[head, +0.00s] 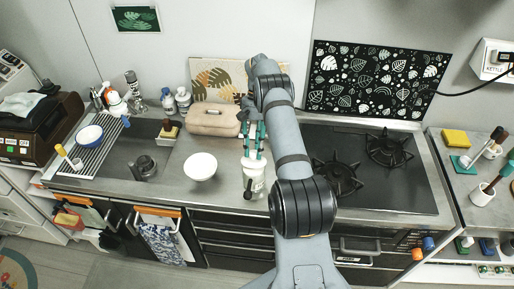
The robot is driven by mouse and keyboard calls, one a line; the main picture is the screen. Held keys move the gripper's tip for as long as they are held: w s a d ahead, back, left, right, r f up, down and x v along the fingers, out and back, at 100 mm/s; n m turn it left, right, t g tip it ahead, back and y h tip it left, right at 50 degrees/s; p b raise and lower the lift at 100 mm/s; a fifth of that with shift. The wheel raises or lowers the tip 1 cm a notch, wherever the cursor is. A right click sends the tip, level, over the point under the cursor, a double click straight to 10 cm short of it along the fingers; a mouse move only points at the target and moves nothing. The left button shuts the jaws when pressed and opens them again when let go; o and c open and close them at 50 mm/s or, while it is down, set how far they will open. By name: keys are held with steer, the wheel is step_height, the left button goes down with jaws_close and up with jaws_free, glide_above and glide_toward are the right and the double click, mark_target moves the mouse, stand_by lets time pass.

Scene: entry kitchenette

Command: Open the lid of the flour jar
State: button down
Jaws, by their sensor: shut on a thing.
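A whitish jar (252,183), which looks like the flour jar, stands upright near the front edge of the steel counter. My gripper (253,160) points down from above with its teal fingers. It is shut on the top of the jar, at the lid. The fingers cover most of the lid, so I cannot tell whether it sits on the jar or is raised. The label on the jar is too small to read.
A white bowl (200,167) stands just left of the jar. A beige oblong container (213,120) lies behind. The black hob (368,168) is to the right, and the sink and drying rack (84,160) are to the left.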

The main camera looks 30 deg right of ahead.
mark_target(254, 151)
steer(key=shift+a, duration=0.1)
steer(key=c, duration=1.4)
jaws_free()
steer(key=shift+o, duration=0.2)
step_height(254, 151, up, 10)
